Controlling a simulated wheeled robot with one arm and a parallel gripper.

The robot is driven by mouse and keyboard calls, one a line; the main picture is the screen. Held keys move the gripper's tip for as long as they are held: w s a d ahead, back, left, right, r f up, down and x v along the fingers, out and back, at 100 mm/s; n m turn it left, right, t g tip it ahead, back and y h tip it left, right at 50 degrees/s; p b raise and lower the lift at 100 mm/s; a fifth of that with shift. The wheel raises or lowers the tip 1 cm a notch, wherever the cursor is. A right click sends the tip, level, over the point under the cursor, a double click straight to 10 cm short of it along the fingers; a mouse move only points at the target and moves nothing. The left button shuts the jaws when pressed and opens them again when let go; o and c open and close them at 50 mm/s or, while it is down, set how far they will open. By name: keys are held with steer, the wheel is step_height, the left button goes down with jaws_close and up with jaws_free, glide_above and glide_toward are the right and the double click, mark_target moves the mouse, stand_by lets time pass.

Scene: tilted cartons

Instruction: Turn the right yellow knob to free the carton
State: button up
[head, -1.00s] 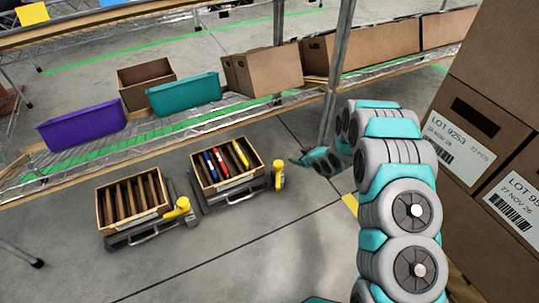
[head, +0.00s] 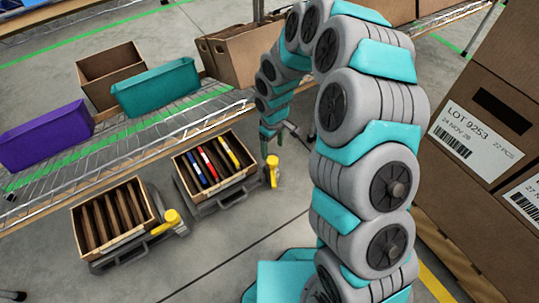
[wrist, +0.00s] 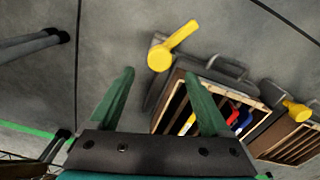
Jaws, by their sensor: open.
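The right yellow knob (head: 272,171) stands at the right corner of the grey tilted stand under the right carton (head: 228,187). It shows larger in the wrist view (wrist: 172,48), its handle pointing up and right. The carton is an open wooden box with blue, red, white and yellow items in it; it also shows in the wrist view (wrist: 240,95). My gripper (head: 274,146) hangs close to this knob in the head view. In the wrist view my gripper (wrist: 158,75) is open and empty, with the knob beyond its green fingertips, apparently not touching.
A second carton (head: 128,241) with brown dividers and its own yellow knob (head: 170,218) is at the left. A wire shelf behind holds a purple bin (head: 45,135), a teal bin (head: 157,88) and cardboard boxes. Stacked labelled boxes (head: 490,120) stand at the right.

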mark_target(273, 159)
step_height(273, 159, down, 7)
steer(key=shift+r+b, duration=0.1)
steer(key=shift+b, duration=0.25)
jaws_close()
stand_by(0.6)
stand_by(0.3)
